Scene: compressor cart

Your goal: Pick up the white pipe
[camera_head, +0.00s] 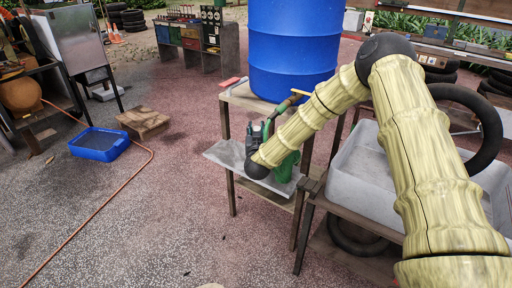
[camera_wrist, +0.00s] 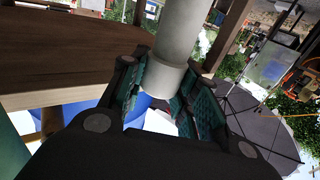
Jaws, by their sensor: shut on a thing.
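The white pipe (camera_wrist: 183,38) runs down from the top of the wrist view, pale grey-white with a thicker collar at its lower end. My gripper (camera_wrist: 163,98) has its dark green-padded fingers on both sides of that collar, shut on it. In the head view my gripper (camera_head: 252,138) is dark and partly hidden by my arm, above a low shelf with a grey sheet (camera_head: 226,154). I cannot make out the pipe in the head view.
A blue barrel (camera_head: 293,50) stands on a wooden stand behind my gripper. A green object (camera_head: 287,166) is close beside my wrist. A grey tub (camera_head: 357,172) sits on a table at right. A blue tray (camera_head: 100,144) and orange hose (camera_head: 103,208) lie on open floor at left.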

